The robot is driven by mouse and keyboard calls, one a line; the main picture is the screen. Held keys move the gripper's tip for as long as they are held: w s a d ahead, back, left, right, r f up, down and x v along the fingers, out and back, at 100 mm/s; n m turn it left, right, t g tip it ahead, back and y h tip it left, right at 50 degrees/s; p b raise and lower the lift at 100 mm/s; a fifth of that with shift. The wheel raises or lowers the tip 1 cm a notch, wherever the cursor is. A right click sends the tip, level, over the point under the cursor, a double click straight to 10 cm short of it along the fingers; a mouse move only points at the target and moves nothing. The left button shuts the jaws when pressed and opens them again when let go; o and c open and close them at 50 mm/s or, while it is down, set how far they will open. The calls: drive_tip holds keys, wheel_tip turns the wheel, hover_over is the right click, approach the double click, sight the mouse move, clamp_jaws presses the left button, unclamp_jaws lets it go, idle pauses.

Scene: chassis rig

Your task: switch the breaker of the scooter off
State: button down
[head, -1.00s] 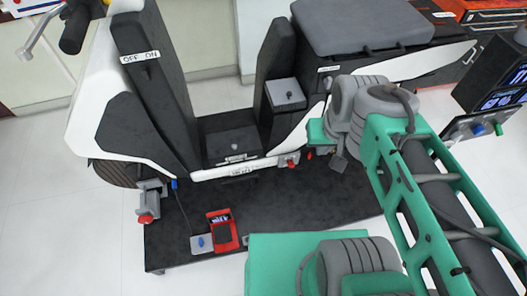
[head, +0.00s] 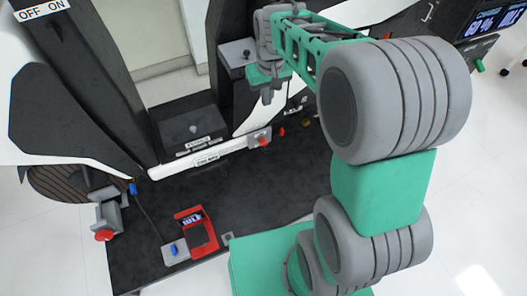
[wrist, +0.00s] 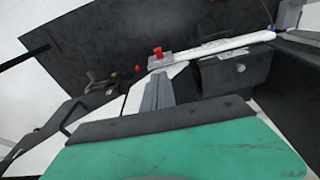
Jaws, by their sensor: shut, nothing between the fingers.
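The scooter is a white and black body (head: 75,110) on a black platform. An OFF ON label (head: 41,11) is at the upper left on its front column. A dark box (head: 193,128) with a small knob and a label sits in the footwell; a dark box with a round pale knob (wrist: 240,68) shows in the wrist view. A grey-topped box (head: 237,53) with a small knob stands near the seat. I cannot tell which part is the breaker.
A clamp with a red knob (head: 263,140) sits at the sill's right end, close to my gripper. Another red-knobbed clamp (head: 105,235) is at the front wheel. A red-framed device (head: 196,232) and a blue-knobbed plate (head: 174,250) lie on the platform (head: 245,195). A lit screen (head: 485,25) is upper right.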

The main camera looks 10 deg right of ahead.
drive_tip(key=b, duration=0.4)
hover_over(263, 141)
wheel_tip(263, 141, down, 12)
drive_tip(key=shift+w+a+n+g, duration=0.1)
drive_tip(key=shift+n+g, duration=0.2)
wheel_tip(263, 141, down, 13)
drive_tip(key=b, duration=0.4)
drive_tip(key=shift+r, duration=0.2)
drive_tip(key=shift+s+f+b, duration=0.35)
drive_tip(key=shift+f, duration=0.2)
